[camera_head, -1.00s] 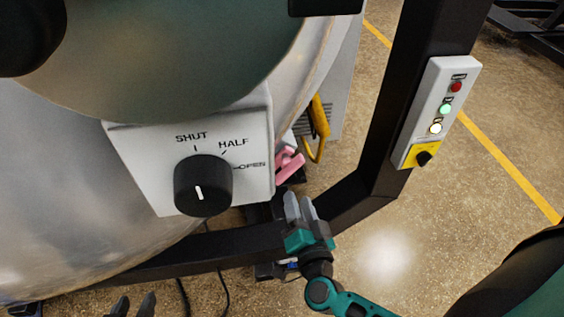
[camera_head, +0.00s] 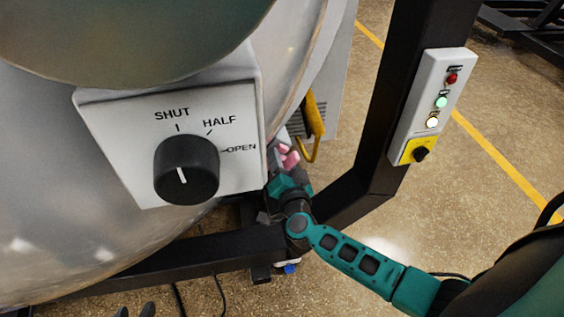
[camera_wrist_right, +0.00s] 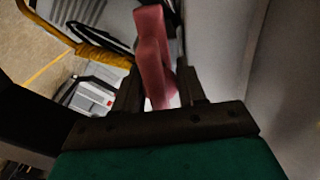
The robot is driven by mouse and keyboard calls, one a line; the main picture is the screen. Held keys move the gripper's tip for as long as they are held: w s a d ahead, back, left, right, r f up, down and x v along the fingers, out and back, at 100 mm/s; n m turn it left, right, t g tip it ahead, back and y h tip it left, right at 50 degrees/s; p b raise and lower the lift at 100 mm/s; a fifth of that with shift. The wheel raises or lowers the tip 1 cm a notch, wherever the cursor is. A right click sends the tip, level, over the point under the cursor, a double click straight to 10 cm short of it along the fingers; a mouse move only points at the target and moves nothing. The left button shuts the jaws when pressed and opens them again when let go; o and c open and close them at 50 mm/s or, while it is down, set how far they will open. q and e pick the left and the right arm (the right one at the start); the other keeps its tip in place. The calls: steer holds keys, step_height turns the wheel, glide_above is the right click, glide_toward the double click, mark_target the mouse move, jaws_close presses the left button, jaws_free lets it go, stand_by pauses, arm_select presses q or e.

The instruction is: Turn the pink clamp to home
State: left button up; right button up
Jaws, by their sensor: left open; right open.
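The pink clamp (camera_head: 291,159) shows as a small piece beside the right edge of the white dial panel in the head view, partly hidden by my right gripper. In the right wrist view the pink clamp (camera_wrist_right: 153,48) runs upright from between the fingers to the top edge. My right gripper (camera_wrist_right: 160,84) is open, with one finger on each side of the clamp's lower part; I cannot tell whether they touch it. In the head view the right gripper (camera_head: 283,172) is partly hidden behind the panel. My left gripper (camera_head: 135,310) is open, with only its fingertips showing at the bottom edge.
The white panel (camera_head: 105,125) carries a black knob (camera_head: 187,170) marked SHUT, HALF and OPEN. A black frame post (camera_head: 385,140) with a button box (camera_head: 432,105) stands to the right. A yellow handle (camera_head: 314,116) is behind the clamp.

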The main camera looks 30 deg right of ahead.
jaws_close()
stand_by(0.4)
steer(key=shift+m, duration=0.3)
steer(key=m+b, duration=0.4)
steer(key=m, duration=1.3)
steer(key=shift+f, duration=0.1)
steer(key=shift+m, duration=0.3)
jaws_free()
